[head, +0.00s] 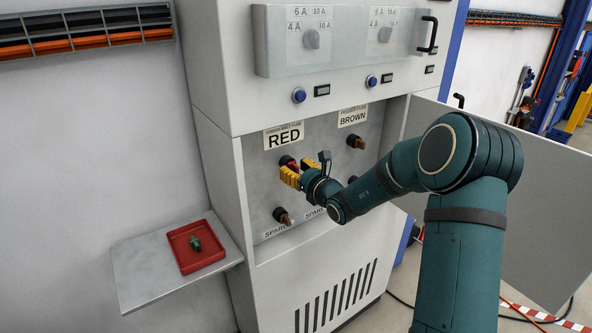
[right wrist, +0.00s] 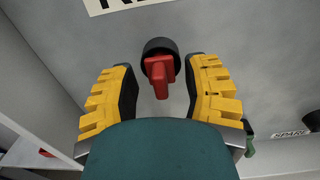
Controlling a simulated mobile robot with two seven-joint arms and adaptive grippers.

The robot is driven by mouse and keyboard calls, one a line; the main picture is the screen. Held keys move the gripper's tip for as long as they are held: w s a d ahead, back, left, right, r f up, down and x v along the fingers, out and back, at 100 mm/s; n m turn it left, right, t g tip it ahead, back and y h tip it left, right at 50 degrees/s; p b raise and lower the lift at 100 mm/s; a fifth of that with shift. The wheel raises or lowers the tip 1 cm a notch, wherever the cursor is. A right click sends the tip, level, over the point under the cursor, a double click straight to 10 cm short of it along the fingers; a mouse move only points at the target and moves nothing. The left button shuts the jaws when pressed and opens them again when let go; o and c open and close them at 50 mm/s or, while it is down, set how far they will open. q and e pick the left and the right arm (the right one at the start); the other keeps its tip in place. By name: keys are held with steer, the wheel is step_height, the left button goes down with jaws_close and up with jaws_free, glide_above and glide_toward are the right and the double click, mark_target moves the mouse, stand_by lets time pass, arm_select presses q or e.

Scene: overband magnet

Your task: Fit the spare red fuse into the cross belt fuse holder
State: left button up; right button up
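A red fuse (right wrist: 159,75) sits in a round black holder (right wrist: 158,46) on the panel, under the label RED (head: 284,135). The red fuse (head: 293,166) also shows in the head view, partly hidden by my right gripper. My right gripper (head: 304,171) is at that holder. In the right wrist view its yellow fingers (right wrist: 160,90) stand open on either side of the red fuse, with gaps on both sides. A brown fuse (head: 284,218) sits in the lower left holder, near a SPARE label (head: 276,231). My left gripper is out of view.
A green fuse (head: 195,243) lies in a red tray (head: 214,262) on the side shelf (head: 139,271). Another brown fuse (head: 357,142) is in the upper right holder, under BROWN (head: 352,117). The open cabinet door (head: 540,200) stands behind my right arm.

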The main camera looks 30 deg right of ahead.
steer(key=s+d, duration=0.1)
steer(key=s, duration=1.1)
stand_by(0.4)
